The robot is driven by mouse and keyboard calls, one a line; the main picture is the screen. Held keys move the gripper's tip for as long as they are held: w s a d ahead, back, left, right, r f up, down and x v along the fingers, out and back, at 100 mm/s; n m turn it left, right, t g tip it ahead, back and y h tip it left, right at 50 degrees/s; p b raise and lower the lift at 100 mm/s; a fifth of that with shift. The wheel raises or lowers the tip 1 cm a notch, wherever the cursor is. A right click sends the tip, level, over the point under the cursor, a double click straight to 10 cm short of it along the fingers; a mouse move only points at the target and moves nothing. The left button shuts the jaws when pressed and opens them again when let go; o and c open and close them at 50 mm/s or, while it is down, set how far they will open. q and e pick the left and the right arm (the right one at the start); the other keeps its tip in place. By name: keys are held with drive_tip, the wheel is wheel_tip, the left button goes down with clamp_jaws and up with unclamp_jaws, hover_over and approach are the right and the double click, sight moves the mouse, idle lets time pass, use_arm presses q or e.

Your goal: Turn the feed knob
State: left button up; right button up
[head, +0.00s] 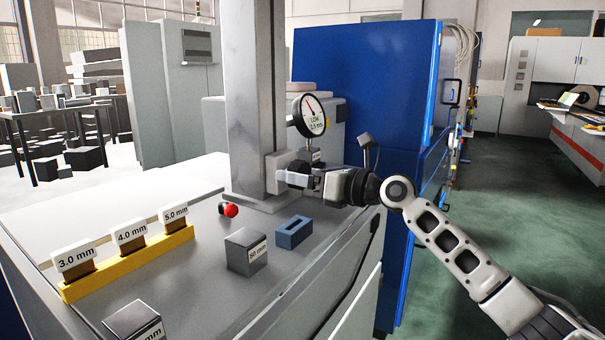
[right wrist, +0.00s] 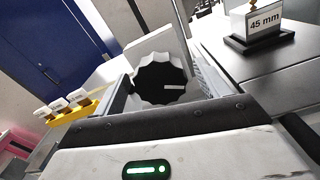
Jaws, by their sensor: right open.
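The feed knob (right wrist: 160,84) is black with a scalloped rim and a white mark, on a pale housing (right wrist: 158,45) in the right wrist view. The mark points to the right, about level in that picture. In the head view the housing (head: 274,172) sits low on the grey column, and my gripper largely covers the knob. My right gripper (head: 290,178) is open at the housing. In the right wrist view its fingers stand to the left and right of the knob. Whether they touch it I cannot tell. My left gripper is not in view.
A dial gauge (head: 309,115) hangs above the gripper beside the column (head: 252,90). A blue cabinet (head: 362,80) stands behind.

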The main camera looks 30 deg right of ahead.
drive_tip(key=c, duration=1)
